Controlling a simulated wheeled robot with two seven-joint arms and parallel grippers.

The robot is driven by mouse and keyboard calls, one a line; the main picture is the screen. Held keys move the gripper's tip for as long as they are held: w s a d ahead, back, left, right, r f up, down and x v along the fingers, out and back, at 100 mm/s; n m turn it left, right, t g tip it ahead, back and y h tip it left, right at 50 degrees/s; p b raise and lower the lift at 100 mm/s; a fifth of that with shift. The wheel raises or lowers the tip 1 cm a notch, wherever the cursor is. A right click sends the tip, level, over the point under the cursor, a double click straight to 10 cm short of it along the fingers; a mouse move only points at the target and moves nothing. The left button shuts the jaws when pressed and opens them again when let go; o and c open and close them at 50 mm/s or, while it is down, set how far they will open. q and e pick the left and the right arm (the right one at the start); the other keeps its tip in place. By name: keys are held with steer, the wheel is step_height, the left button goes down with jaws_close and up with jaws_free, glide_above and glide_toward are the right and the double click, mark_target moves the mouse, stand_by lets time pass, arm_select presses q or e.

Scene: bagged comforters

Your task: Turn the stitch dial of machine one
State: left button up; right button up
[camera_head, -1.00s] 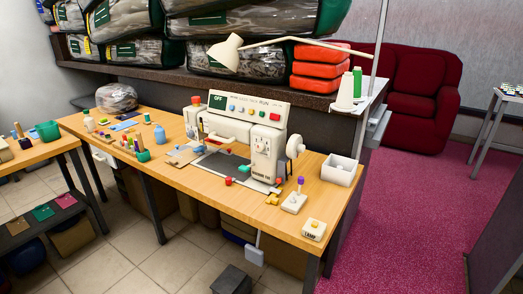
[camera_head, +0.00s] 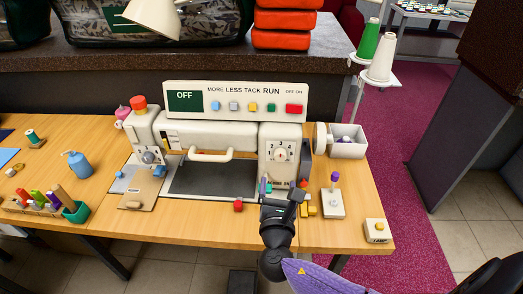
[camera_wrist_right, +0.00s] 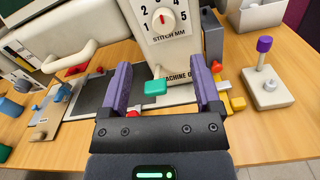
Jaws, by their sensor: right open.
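The stitch dial (camera_head: 281,155) is a round white knob on the front of the white sewing machine one (camera_head: 279,137). In the right wrist view the dial (camera_wrist_right: 163,20) has a red pointer, with numbers around it and "STITCH MM" below. My right gripper (camera_head: 283,186) is in front of the machine's right column, below the dial and apart from it. In the right wrist view its two purple fingers (camera_wrist_right: 160,68) are spread with nothing held between them. A green part on the machine shows between the fingers, farther off. My left gripper is not in view.
A lever box with a purple knob (camera_head: 333,202), a lamp switch (camera_head: 376,231) and a white bin (camera_head: 347,146) stand to the right. A red knob (camera_head: 238,206) and yellow pieces (camera_head: 307,209) lie near the gripper. A handwheel (camera_head: 321,141) sits on the machine's right side.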

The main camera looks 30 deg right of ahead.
mark_target(280, 158)
steer(key=b+x, duration=0.1)
steer(key=x, duration=0.3)
steer(key=b+x, duration=0.1)
steer(key=x, duration=0.3)
steer(key=shift+d+f, duration=0.15)
steer(key=shift+d, duration=0.25)
steer(key=shift+w+d, duration=0.15)
steer(key=shift+w, duration=0.1)
jaws_close()
